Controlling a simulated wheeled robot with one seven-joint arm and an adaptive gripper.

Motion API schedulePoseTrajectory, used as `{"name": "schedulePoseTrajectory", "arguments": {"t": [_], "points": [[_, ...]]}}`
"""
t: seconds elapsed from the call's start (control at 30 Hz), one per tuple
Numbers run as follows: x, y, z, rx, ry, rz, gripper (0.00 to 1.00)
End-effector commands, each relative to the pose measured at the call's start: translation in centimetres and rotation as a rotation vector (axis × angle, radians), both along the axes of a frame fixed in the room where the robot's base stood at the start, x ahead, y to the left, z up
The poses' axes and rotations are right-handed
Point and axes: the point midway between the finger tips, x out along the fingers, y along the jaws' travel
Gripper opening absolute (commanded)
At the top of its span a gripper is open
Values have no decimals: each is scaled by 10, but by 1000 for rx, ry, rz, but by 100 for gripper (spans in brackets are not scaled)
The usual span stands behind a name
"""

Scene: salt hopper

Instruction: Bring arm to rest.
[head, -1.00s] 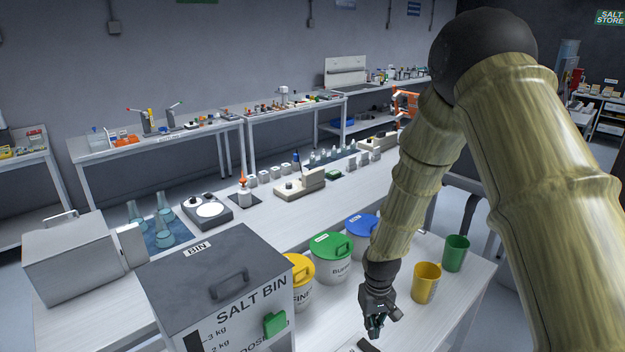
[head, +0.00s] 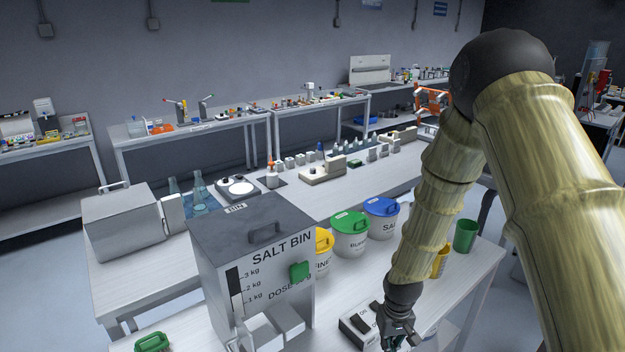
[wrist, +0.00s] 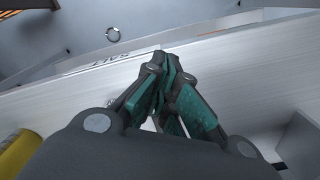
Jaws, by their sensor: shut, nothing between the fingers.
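My gripper (head: 400,338) hangs at the end of my arm in the lower right of the head view, over the front part of the white table (head: 458,290). Its fingers are closed together with nothing between them. In the wrist view the fingers (wrist: 165,85) meet in front of the table's pale surface and edge. A small grey box with a dark switch (head: 357,325) sits just left of my gripper in the head view. My arm hides part of the yellow cup (head: 441,262).
The grey salt bin (head: 250,250) with a green knob stands left of my gripper. Lidded tubs, yellow (head: 322,252), green (head: 350,236) and blue (head: 382,219), stand behind. The table's right front edge is near my gripper.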

Motion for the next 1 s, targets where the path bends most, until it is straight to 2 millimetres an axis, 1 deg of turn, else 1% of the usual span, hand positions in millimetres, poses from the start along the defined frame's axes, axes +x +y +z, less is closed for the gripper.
{"name": "schedulePoseTrajectory", "arguments": {"t": [0.03,0.17,0.27,0.37,0.4,0.47,0.5,0.57,0.6,0.67,0.7,0.8,0.9,1.0], "points": [[-9,-1,-12,2,5,-5,0],[-31,-2,-39,11,8,-17,0],[-52,-2,-64,17,10,-27,0],[-83,-4,-96,24,13,-41,0],[-99,-4,-111,26,14,-49,0],[-126,-6,-133,29,16,-63,0],[-144,-8,-147,30,17,-73,0],[-171,-10,-165,30,15,-87,0],[-190,-12,-175,29,16,-96,0],[-217,-15,-190,25,16,-110,0],[-235,-17,-198,22,16,-118,0],[-274,-22,-213,12,13,-135,0],[-305,-26,-220,2,10,-148,0],[-323,-28,-224,-5,6,-155,0]]}}
